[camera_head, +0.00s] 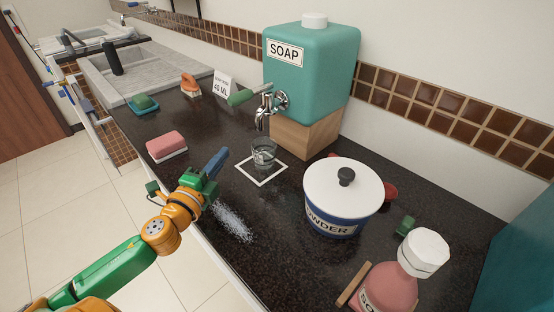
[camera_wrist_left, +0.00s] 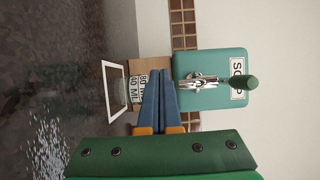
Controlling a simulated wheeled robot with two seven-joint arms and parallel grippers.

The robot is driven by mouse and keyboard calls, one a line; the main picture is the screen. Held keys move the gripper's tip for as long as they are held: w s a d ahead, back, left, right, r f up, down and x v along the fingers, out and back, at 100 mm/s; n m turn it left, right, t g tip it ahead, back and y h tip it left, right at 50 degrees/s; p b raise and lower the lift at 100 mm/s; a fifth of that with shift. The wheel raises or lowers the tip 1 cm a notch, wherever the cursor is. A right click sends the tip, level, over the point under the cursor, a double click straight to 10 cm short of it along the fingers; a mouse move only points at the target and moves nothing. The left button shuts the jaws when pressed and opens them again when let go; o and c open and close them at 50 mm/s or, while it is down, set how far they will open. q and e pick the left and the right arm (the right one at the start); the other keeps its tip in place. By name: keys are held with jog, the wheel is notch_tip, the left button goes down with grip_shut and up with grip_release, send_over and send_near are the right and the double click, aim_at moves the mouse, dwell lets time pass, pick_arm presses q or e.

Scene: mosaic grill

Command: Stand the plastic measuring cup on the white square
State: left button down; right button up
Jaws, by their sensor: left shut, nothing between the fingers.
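The clear plastic measuring cup (camera_head: 264,150) stands upright under the soap tap. Its base appears to be within the white square (camera_head: 249,178), towards the back of the outline. In the left wrist view the cup (camera_wrist_left: 127,92) shows sideways beside the white square (camera_wrist_left: 111,72), partly hidden by my fingers. My left gripper (camera_head: 220,157) is shut and empty, with its blue fingers apart from the cup, to its left in the head view. The fingertips also show in the left wrist view (camera_wrist_left: 159,72). My right gripper is not in view.
The teal soap dispenser (camera_head: 309,75) sits on a wooden block (camera_head: 306,137) with its tap (camera_head: 265,105) above the cup. A powder tub (camera_head: 340,205) stands to the right. A pink sponge (camera_head: 166,145) lies left. White powder (camera_head: 233,222) is spilled near the counter's front edge.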

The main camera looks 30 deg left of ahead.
aim_at(264, 155)
pick_arm(q)
jog(key=w+d+p, duration=0.2)
jog(key=w+d, duration=0.8)
jog(key=w, duration=0.1)
jog(key=shift+d+r, duration=0.1)
jog(key=shift+d, duration=0.3)
jog(key=f+b, duration=0.1)
jog(key=f, duration=0.1)
jog(key=f+b, duration=0.1)
jog(key=f, duration=0.2)
jog(key=shift+s+a+f, duration=0.15)
jog(key=shift+a, duration=0.05)
jog(key=shift+s+a, duration=0.15)
jog(key=shift+a, duration=0.05)
jog(key=shift+s+a, duration=0.15)
jog(key=shift+s, duration=0.05)
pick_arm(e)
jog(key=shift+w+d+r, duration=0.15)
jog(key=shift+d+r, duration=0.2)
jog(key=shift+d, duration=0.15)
